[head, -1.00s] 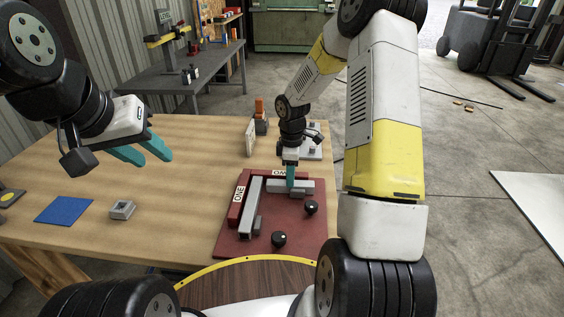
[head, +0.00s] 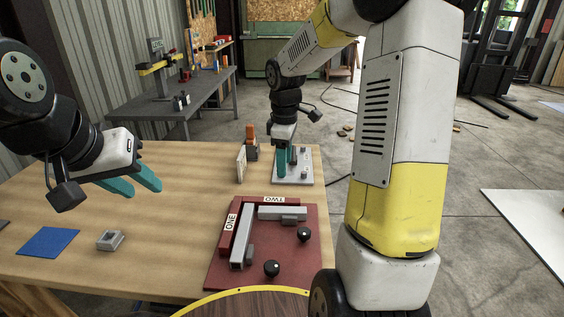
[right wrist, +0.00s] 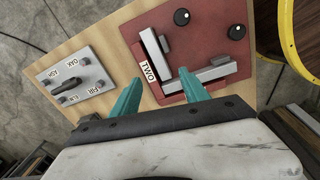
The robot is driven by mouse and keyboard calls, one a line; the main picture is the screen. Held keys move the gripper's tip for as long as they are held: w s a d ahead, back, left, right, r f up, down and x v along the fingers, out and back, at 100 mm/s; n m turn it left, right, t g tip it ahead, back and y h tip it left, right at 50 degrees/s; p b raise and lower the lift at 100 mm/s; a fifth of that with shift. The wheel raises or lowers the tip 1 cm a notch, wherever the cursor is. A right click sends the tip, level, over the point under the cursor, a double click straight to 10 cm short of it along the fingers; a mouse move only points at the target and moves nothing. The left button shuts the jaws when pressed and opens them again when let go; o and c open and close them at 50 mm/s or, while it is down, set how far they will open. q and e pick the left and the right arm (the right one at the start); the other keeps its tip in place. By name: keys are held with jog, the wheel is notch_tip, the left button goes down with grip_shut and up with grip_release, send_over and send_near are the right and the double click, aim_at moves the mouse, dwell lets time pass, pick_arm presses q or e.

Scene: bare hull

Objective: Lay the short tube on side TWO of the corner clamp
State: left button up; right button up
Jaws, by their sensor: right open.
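The corner clamp (head: 222,272) is a red board with fences marked ONE and TWO. The short grey tube (head: 272,213) lies along side TWO, close to its fence, and also shows in the right wrist view (right wrist: 151,46). A longer grey tube (head: 241,243) lies along side ONE; it shows in the right wrist view too (right wrist: 208,77). My right gripper (head: 287,176) is open and empty, beyond side TWO and apart from the short tube; its teal fingers (right wrist: 157,84) are spread in the right wrist view. My left gripper (head: 144,189) is open and empty over the left of the table.
A grey plate with small labels (head: 307,178) stands beyond the clamp, by my right gripper. Two black knobs (head: 304,234) stand on the clamp. A small grey block (head: 110,240) and a blue mat (head: 48,242) lie at left. Bare wood lies between block and clamp.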

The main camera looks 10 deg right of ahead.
jog(key=s+r+m+t, duration=0.1)
jog(key=s+r+m, duration=0.3)
jog(key=s, duration=0.3)
jog(key=s+a+r+m+t+y, duration=0.1)
jog(key=s+r+m+t, duration=0.1)
jog(key=s+r+m, duration=0.2)
jog(key=s+a+r+m+t+y, duration=0.1)
jog(key=s+r+m, duration=0.3)
jog(key=s, duration=0.6)
jog(key=shift+s+t, duration=0.3)
jog(key=shift+t, duration=0.4)
jog(key=shift+r, duration=0.1)
